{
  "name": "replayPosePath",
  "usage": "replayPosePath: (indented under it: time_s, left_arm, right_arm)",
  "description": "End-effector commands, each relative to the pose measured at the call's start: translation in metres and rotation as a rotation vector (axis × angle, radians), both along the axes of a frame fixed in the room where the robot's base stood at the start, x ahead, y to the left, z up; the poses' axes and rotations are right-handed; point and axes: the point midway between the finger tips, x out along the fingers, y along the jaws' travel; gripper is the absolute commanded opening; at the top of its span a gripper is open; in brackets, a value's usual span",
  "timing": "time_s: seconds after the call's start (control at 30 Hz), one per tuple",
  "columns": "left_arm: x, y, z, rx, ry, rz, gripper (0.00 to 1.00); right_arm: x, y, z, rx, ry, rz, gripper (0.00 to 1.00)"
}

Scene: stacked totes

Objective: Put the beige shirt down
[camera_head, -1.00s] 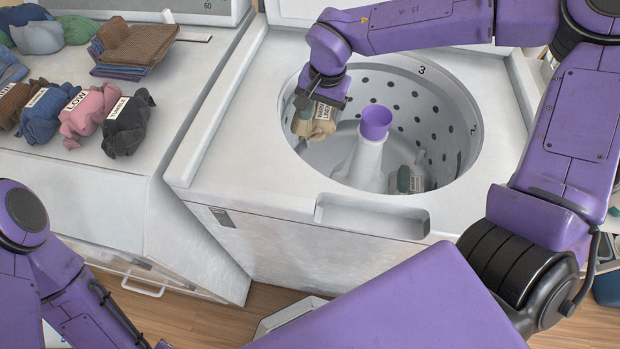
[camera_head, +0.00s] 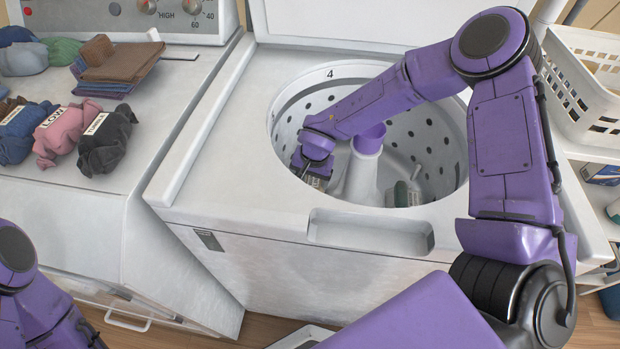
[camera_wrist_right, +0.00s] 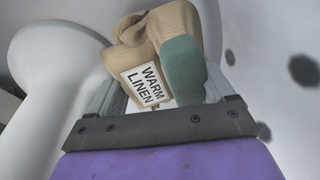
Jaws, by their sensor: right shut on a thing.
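The beige shirt (camera_wrist_right: 178,25) is a balled bundle with a "WARM LINEN" tag and a green patch, seen between my right gripper's fingers (camera_wrist_right: 160,90) in the right wrist view. My right gripper (camera_head: 312,178) is shut on it, reaching down inside the washer tub at its left side. In the head view the gripper mostly hides the shirt. I cannot tell whether the shirt touches the tub floor. The open washer (camera_head: 250,205) has a white perforated tub with a central post topped by a purple cup (camera_head: 369,138). Only part of my left arm shows, not its gripper.
On the left machine lie a black bundle (camera_head: 106,140), a pink bundle (camera_head: 65,135), a blue bundle (camera_head: 22,132) and folded brown cloth (camera_head: 122,62). A white basket (camera_head: 590,90) stands at right.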

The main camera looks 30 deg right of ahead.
Motion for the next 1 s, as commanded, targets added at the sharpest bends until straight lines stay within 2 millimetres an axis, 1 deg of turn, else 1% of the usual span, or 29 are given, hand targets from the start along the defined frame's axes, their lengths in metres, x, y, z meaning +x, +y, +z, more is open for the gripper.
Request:
replayPosePath:
  time_s: [0.17, 0.57, 0.67, 0.7, 0.73, 0.93, 1.0]
  left_arm:
    - [0.0, 0.0, 0.001, 0.0, 0.0, 0.0, 0.4]
    - [0.0, 0.0, 0.001, 0.0, 0.0, 0.0, 0.4]
    - [0.0, 0.0, 0.001, 0.0, 0.0, 0.0, 0.4]
    - [0.0, 0.0, 0.001, 0.0, 0.0, 0.0, 0.4]
    - [0.0, 0.0, 0.001, 0.0, 0.0, 0.0, 0.4]
    - [0.0, 0.0, 0.001, 0.0, 0.0, 0.0, 0.4]
    - [0.0, 0.0, 0.001, 0.0, 0.0, 0.0, 0.4]
  right_arm:
    - [0.001, 0.0, 0.002, 0.001, -0.002, 0.0, 0.44]
    - [0.0, -0.001, -0.01, 0.0, -0.001, -0.003, 0.44]
    - [0.001, -0.001, -0.01, 0.001, -0.002, -0.002, 0.44]
    - [0.0, -0.001, -0.01, 0.0, -0.001, -0.002, 0.95]
    - [0.0, -0.001, -0.01, 0.0, -0.001, -0.002, 1.0]
    - [0.0, -0.001, -0.01, 0.0, -0.001, -0.002, 1.0]
    - [0.001, 0.0, -0.007, 0.0, -0.003, -0.001, 1.0]
